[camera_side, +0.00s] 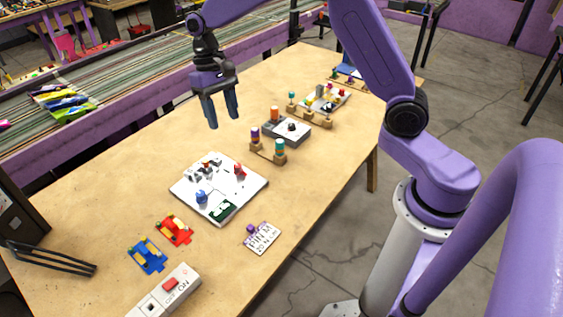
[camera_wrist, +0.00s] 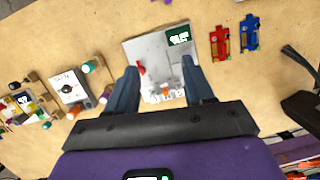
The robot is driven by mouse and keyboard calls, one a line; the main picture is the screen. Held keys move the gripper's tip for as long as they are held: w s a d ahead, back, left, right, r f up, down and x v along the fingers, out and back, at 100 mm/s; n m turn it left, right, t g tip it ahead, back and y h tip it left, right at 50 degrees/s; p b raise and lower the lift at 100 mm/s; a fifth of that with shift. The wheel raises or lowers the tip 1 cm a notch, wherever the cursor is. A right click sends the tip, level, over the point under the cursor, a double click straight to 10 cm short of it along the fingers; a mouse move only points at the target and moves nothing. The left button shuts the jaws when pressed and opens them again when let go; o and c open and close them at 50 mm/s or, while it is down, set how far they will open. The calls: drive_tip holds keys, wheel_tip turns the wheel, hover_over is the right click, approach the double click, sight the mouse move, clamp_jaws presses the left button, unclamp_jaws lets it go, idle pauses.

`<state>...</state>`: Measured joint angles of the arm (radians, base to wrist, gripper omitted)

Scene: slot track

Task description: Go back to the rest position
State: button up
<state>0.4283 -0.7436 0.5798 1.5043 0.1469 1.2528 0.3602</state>
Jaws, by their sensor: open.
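My gripper (camera_side: 221,109) hangs in the air above the table, fingers pointing down, open with nothing between them. In the wrist view my gripper (camera_wrist: 163,85) shows its two fingers spread apart over the white board. The white board (camera_side: 228,178) lies on the wooden table (camera_side: 110,197) below and a little nearer the camera. It carries a blue piece, a red piece and a dark green display. The board also shows in the wrist view (camera_wrist: 150,50).
A red piece (camera_side: 174,230), a blue piece (camera_side: 147,255), a white switch box (camera_side: 165,294) and a label card (camera_side: 262,238) lie at the near end. A grey box (camera_side: 290,131) and peg stands (camera_side: 268,154) stand farther back. A conveyor (camera_side: 130,80) runs along the left.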

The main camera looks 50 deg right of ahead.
drive_tip(key=s+a+r+n+t, duration=0.15)
drive_tip(key=s+n, duration=0.25)
drive_tip(key=s, duration=0.5)
drive_tip(key=s+a+r+n, duration=0.1)
drive_tip(key=s+r+n, duration=0.15)
drive_tip(key=s, duration=0.65)
drive_tip(key=s+d+f+n, duration=0.1)
drive_tip(key=s+d+n, duration=0.2)
drive_tip(key=s, duration=0.4)
drive_tip(key=s+d+n+t, duration=0.1)
drive_tip(key=s+d+n, duration=0.2)
drive_tip(key=s, duration=0.4)
drive_tip(key=shift+s+d+f+n, duration=0.2)
drive_tip(key=shift+f+n, duration=0.15)
drive_tip(key=shift+n, duration=0.3)
